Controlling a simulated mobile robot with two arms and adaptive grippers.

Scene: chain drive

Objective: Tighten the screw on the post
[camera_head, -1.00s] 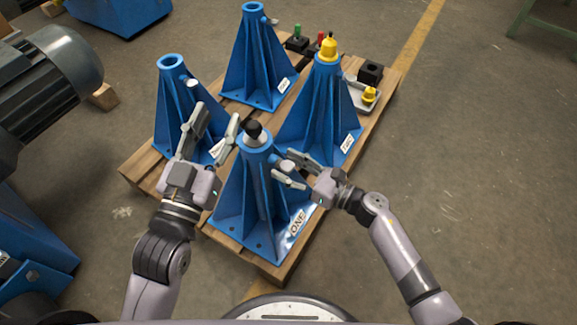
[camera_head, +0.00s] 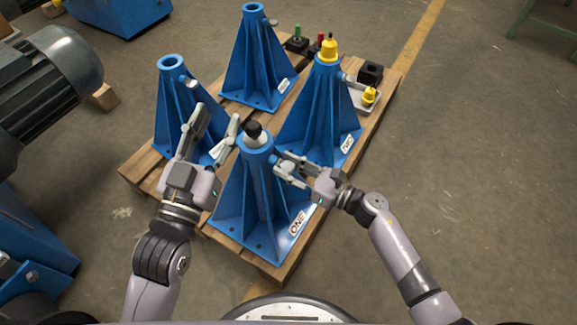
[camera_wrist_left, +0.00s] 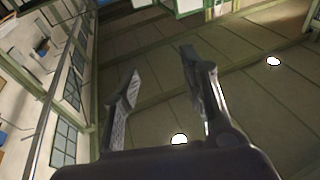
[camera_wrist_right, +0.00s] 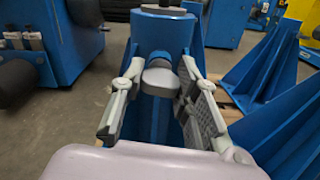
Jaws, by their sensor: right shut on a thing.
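The nearest blue post (camera_head: 246,200), labelled ONE, stands upright on the pallet with a black-knobbed plug (camera_head: 253,130) in its top. The grey screw (camera_wrist_right: 160,78) sticks out of the post's side just below the collar, in the right wrist view. My right gripper (camera_head: 280,166) is shut on the screw head, a finger on each side; the fingers partly hide it in the head view. My left gripper (camera_head: 217,128) is open and empty, raised left of the post, between it and the left blue post (camera_head: 172,110). The left wrist view shows its fingers (camera_wrist_left: 165,75) apart.
Two more blue posts stand behind, one (camera_head: 322,110) with a yellow plug (camera_head: 328,49) and one (camera_head: 254,60) with an open top. A grey tray (camera_head: 360,100) with a yellow part and a black block (camera_head: 370,73) lie at the pallet's right. Floor to the right is clear.

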